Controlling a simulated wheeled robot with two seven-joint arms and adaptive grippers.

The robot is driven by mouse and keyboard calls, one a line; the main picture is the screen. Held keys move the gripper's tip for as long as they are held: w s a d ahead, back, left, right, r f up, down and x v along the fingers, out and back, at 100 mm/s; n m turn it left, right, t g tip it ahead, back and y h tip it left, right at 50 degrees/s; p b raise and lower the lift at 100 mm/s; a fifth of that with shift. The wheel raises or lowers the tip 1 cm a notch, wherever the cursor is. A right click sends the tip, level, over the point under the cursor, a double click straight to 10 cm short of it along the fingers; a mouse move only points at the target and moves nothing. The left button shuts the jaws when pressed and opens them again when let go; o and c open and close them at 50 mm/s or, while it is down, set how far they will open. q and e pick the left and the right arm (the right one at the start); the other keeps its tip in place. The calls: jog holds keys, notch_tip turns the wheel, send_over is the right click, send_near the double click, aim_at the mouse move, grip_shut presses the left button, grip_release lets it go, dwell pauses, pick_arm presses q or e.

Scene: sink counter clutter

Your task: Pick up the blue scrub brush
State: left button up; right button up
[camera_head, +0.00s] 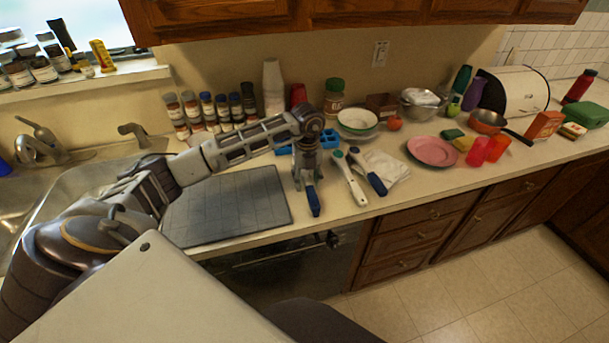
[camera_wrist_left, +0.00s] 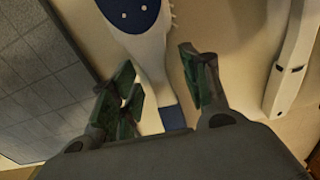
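The blue scrub brush lies on the counter, with its white handle and blue head (camera_wrist_left: 130,14) showing in the left wrist view. Bristles show at the head's right edge. In the head view its blue handle end (camera_head: 314,203) sticks out below my left gripper (camera_head: 304,181), which hides most of the rest. The left wrist view shows my left gripper's fingers (camera_wrist_left: 160,90) apart, one on each side of the handle. The gripper is open and close above the handle; contact is not clear. My right gripper is not in view.
A dark grey mat (camera_head: 235,205) lies just left of the brush. A white-handled utensil (camera_head: 352,185) and a blue-handled one (camera_head: 377,184) lie close on the right. Several jars (camera_head: 207,108) stand behind.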

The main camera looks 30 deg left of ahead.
aim_at(307, 179)
pick_arm(q)
jog(key=c, duration=0.8)
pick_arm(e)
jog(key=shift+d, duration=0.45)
pick_arm(q)
jog(key=shift+o, duration=0.2)
jog(key=shift+r, duration=0.15)
notch_tip(307, 179, up, 8)
jog(key=shift+r+b, duration=0.2)
jog(key=shift+b, duration=0.3)
jog(key=shift+r, duration=0.7)
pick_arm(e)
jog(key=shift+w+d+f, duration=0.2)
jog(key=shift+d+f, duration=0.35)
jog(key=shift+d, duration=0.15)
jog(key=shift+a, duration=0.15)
